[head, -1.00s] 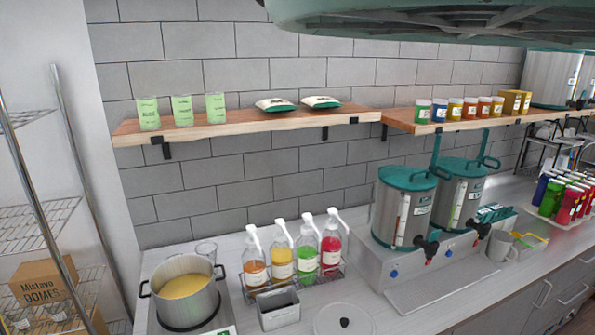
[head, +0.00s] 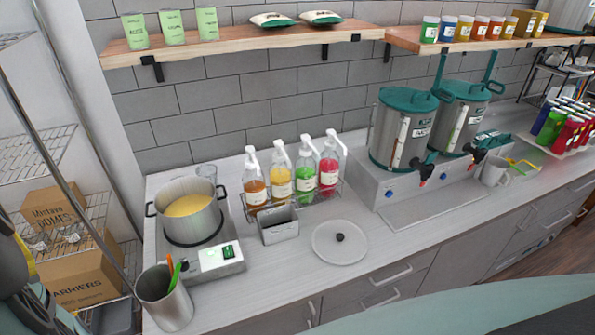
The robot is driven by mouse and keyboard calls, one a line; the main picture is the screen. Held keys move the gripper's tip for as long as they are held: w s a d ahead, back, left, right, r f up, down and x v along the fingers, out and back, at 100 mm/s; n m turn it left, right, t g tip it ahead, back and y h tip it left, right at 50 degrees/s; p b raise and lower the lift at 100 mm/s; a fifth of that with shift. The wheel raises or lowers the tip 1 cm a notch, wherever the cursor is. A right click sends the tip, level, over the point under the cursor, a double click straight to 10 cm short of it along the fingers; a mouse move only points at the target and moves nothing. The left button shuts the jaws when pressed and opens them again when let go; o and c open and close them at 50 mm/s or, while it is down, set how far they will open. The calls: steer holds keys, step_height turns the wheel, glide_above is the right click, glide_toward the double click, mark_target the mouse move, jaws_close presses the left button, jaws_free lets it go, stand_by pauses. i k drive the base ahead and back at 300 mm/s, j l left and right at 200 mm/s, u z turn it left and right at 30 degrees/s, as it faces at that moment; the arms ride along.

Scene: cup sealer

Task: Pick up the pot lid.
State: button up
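The pot lid (head: 325,250) is a round, pale grey disc with a small black knob on top. It lies flat on the light counter, right of the grey metal bin and in front of the pump bottles. The metal pot (head: 205,225) stands open on the hot plate at the left, with yellow contents. No gripper fingers can be made out. A dark shape at the lower left edge is cut off, and I cannot tell whether it is part of my arm. Nothing touches the lid.
A rack of pump bottles (head: 280,213) stands behind the metal bin (head: 278,232). A utensil holder (head: 165,303) stands at the front left. Two large dispensers (head: 398,140) stand at the back right. The counter (head: 290,288) is clear in front of the lid.

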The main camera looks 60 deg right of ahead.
mark_target(340, 240)
steer(key=k+l+z, duration=0.15)
steer(key=l+z, duration=1.5)
steer(key=l, duration=0.15)
steer(key=i, duration=0.5)
